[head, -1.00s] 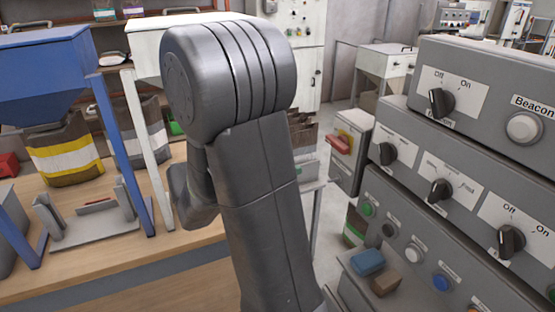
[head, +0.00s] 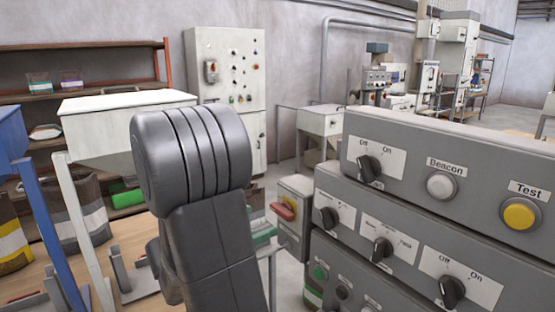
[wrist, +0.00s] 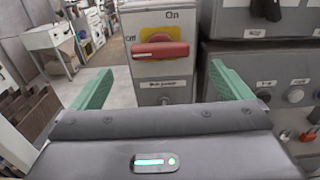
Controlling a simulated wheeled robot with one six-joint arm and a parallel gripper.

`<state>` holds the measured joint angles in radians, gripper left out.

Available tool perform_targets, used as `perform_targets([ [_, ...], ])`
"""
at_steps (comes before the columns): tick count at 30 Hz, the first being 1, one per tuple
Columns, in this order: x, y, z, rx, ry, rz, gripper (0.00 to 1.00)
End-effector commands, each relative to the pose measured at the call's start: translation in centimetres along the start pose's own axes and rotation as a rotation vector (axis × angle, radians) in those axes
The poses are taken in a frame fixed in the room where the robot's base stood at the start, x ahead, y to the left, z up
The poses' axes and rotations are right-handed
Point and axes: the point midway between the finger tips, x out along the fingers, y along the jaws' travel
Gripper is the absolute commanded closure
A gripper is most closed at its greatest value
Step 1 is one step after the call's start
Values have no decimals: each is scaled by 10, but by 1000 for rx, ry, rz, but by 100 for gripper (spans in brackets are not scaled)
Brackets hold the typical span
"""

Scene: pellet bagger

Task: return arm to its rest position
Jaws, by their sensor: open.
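My gripper (wrist: 162,92) shows in the wrist view with its two green fingers wide apart and nothing between them. Beyond the fingers is a grey box with a red rotary switch handle (wrist: 160,50) on a yellow plate; the handle lies level, and "On" is printed above it. The fingers look apart from the box. In the head view my grey arm stands folded upright at the middle left, and green finger parts show just behind it, left of the same red handle (head: 283,211).
A stepped grey control panel (head: 440,150) with knobs and buttons fills the right side, close to my arm. A white hopper (head: 125,105) and a blue frame (head: 50,235) stand over a wooden bench at left. A white cabinet (head: 228,90) stands behind. Open floor shows beyond the switch box.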

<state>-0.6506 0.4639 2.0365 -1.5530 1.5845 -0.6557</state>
Motion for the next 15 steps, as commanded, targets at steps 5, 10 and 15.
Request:
perform_targets([
  [5, 25, -1, 1, -1, 0, -4, 2],
  [10, 44, -1, 0, -1, 1, -3, 2],
  [15, 55, 0, 0, -1, 0, -1, 2],
])
